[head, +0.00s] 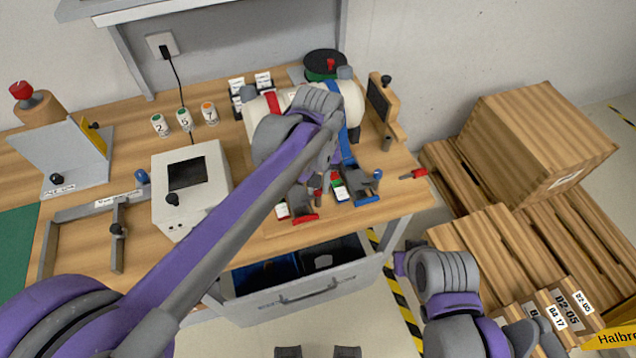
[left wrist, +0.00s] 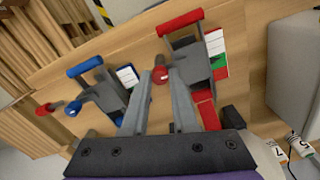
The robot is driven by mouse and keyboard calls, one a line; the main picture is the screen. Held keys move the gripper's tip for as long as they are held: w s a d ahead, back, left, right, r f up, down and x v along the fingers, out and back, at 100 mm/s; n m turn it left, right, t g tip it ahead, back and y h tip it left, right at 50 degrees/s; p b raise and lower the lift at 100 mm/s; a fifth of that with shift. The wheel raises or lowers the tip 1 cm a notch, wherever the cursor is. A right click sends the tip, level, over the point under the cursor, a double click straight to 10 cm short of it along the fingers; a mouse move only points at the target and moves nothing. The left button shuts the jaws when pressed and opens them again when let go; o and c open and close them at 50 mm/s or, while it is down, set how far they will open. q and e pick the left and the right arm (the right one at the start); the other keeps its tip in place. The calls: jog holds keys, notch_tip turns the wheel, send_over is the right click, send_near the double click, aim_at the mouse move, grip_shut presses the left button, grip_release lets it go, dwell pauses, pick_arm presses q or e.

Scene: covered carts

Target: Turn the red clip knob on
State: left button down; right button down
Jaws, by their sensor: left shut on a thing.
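The red clip (head: 300,204) is near the front edge of the bench, left of the blue clip (head: 357,192). In the left wrist view the red clip (left wrist: 190,60) shows its grey body, red handle (left wrist: 180,22) and red knob (left wrist: 160,76). My left gripper (left wrist: 161,74) has its fingertips on either side of the red knob and is shut on it. In the head view my left arm covers much of the red clip and its knob. Of my right side, only arm links show at the lower right; I cannot make out the right gripper.
The blue clip with its blue knob (head: 377,174) stands close beside the red one. A white box with a dark screen (head: 190,185) is to the left. An open drawer (head: 300,290) juts out below the bench. Wooden crates (head: 540,135) stand at the right.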

dwell(0.3)
pick_arm(q)
jog(key=c, duration=0.7)
grip_release()
jog(key=shift+r, duration=0.1)
notch_tip(320, 180, up, 11)
jog(key=shift+f+p, duration=0.2)
jog(key=shift+p, duration=0.1)
